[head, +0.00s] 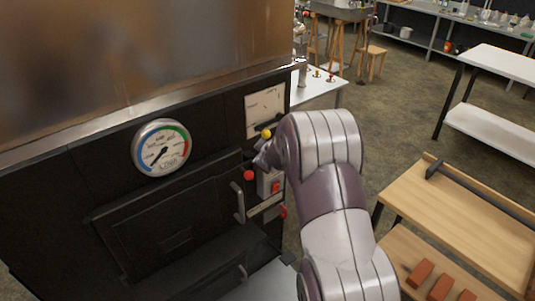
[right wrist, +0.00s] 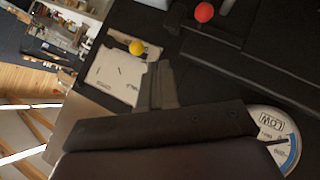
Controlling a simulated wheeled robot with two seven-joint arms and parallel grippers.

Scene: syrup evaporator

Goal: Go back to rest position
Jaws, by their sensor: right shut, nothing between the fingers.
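My right arm reaches in from the bottom of the head view, bent at the elbow, toward the front of the black evaporator (head: 85,210). My right gripper (head: 258,163) is partly hidden by its own wrist there, close to the panel's right end. In the right wrist view the right gripper (right wrist: 157,82) has its fingers together with nothing between them, in front of the dark panel. Whether it touches the panel I cannot tell. My left gripper is not in view.
The panel carries a round gauge (head: 161,146), a red knob (head: 249,175), a yellow knob (right wrist: 136,47) and a pale label plate (head: 264,108). A wooden table (head: 465,215) stands at right, with red bricks (head: 441,287) on its lower shelf. Open floor lies beyond.

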